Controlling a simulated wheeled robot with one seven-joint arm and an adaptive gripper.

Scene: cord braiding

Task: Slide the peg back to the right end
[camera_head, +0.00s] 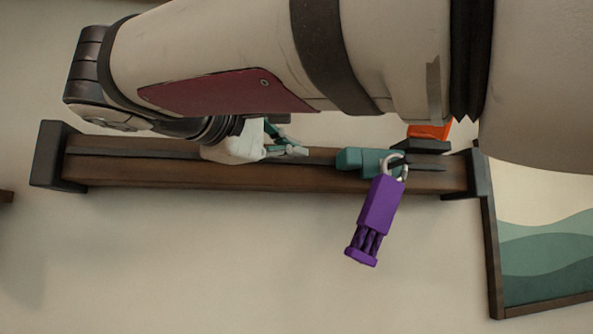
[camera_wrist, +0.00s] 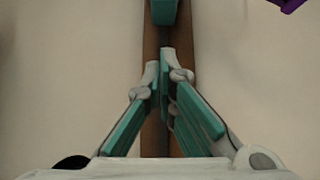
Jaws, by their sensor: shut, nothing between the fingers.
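A teal peg (camera_head: 362,161) sits on a brown wooden rail (camera_head: 130,171), toward the rail's right end. A purple block with braided cords (camera_head: 376,211) hangs from the peg by a pale ring (camera_head: 394,164). My gripper (camera_head: 300,151) is over the rail, left of the peg, with a small gap between them. In the wrist view my gripper (camera_wrist: 161,72) has its fingertips together with nothing between them. The teal peg (camera_wrist: 164,12) shows straight ahead at the top edge there, and part of the purple piece (camera_wrist: 289,4) at the top right.
Dark end blocks cap the rail at the left (camera_head: 50,156) and right (camera_head: 478,172). An orange object (camera_head: 430,131) shows behind the rail, partly hidden by my arm. A framed picture (camera_head: 540,240) hangs at the lower right.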

